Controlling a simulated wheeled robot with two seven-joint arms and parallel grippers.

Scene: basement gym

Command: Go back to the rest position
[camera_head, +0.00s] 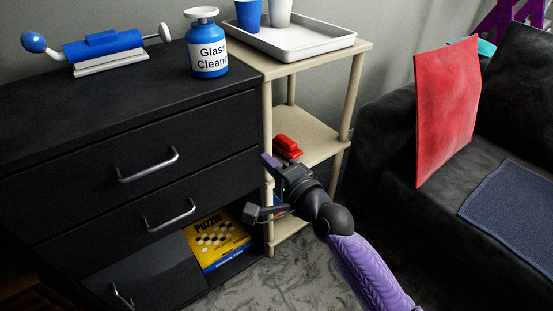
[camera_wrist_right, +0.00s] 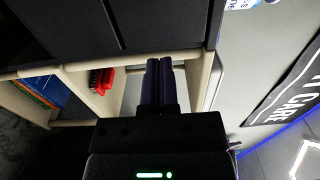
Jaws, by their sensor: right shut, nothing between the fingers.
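My right gripper (camera_head: 268,162) is in front of the beige shelf rack (camera_head: 306,143), close to the right side of the black dresser (camera_head: 130,165). My purple right arm comes in from the bottom right. In the right wrist view the dark fingers of the right gripper (camera_wrist_right: 158,82) lie side by side, shut and empty, with the rack behind them. My left gripper does not show in either view.
The dresser's bottom drawer is open with a yellow puzzle box (camera_head: 218,240) in it. A red brush (camera_head: 287,146) lies on the rack's middle shelf; a white tray (camera_head: 300,45) with cups tops it. A blue glass cleaner bottle (camera_head: 208,52) stands on the dresser. A dark sofa (camera_head: 400,150) is right.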

